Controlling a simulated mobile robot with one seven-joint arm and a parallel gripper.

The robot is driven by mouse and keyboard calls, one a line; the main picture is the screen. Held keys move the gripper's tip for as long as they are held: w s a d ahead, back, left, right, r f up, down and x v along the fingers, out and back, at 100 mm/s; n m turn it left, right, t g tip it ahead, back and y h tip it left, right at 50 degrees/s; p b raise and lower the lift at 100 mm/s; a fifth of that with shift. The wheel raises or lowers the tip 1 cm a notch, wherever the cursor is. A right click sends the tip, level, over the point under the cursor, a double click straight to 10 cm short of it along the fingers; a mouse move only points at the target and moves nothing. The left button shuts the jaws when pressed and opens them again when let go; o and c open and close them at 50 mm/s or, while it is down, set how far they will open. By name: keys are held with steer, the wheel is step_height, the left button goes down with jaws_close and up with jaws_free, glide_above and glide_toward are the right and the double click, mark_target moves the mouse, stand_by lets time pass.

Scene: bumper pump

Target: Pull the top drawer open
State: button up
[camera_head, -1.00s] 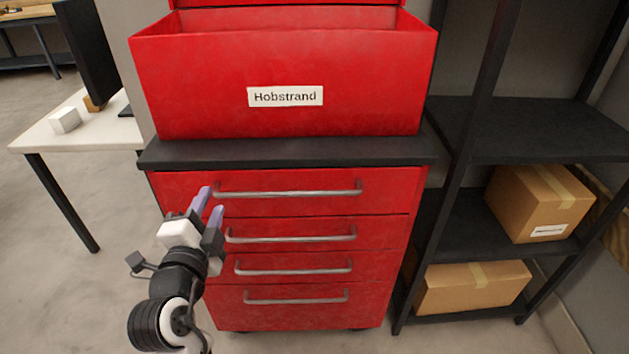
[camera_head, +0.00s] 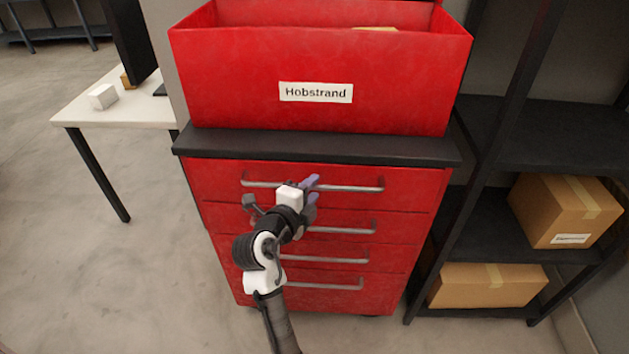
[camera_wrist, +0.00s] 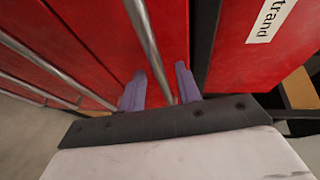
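The top drawer (camera_head: 400,200) is a red front below the black counter of a red cabinet, and it looks shut. Its long metal handle (camera_head: 350,188) runs across the front. My gripper (camera_head: 312,191) is at the middle of this handle. In the wrist view, the two purple fingers of my gripper (camera_wrist: 160,88) stand apart, and the top handle (camera_wrist: 145,35) passes between them. A gap shows between the left finger and the bar. Whether the right finger touches the bar I cannot tell.
Several lower drawers with like handles (camera_head: 330,260) sit below. A red open box labelled Hobstrand (camera_head: 400,90) stands on the counter (camera_head: 400,150). A black shelf (camera_head: 545,145) with cardboard boxes (camera_head: 560,210) is at right. A white table (camera_head: 140,112) stands at left. Floor at left is clear.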

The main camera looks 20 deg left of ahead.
steer(key=shift+x, duration=1)
jaws_close()
